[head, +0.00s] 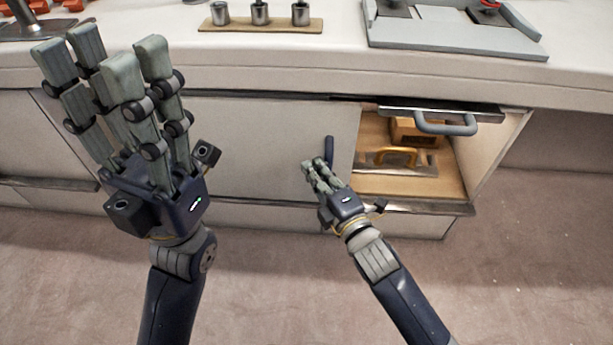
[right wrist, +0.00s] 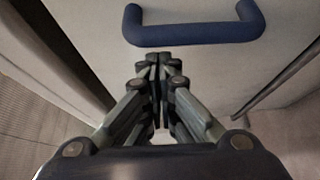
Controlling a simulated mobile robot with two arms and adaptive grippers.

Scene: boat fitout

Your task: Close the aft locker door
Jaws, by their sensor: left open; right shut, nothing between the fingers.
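A pale locker door panel (head: 270,130) with a dark blue bar handle (head: 329,152) is beside an open compartment (head: 440,185) on its right. I cannot tell for certain which panel is the aft locker door. My right gripper (head: 316,174) is shut and empty, just below and left of that handle. In the right wrist view the blue handle (right wrist: 195,32) is just beyond the shut fingertips (right wrist: 158,62), with no clear contact. My left gripper (head: 108,62) is open and empty, raised in front of the counter on the left.
A second grey-blue handle (head: 446,126) is on a panel at the top of the opening. A cardboard box (head: 415,132) and a yellow-handled tool (head: 398,155) lie inside. The counter holds a wooden block with metal cups (head: 260,24) and a grey tray (head: 455,40). The floor (head: 530,260) on the right is clear.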

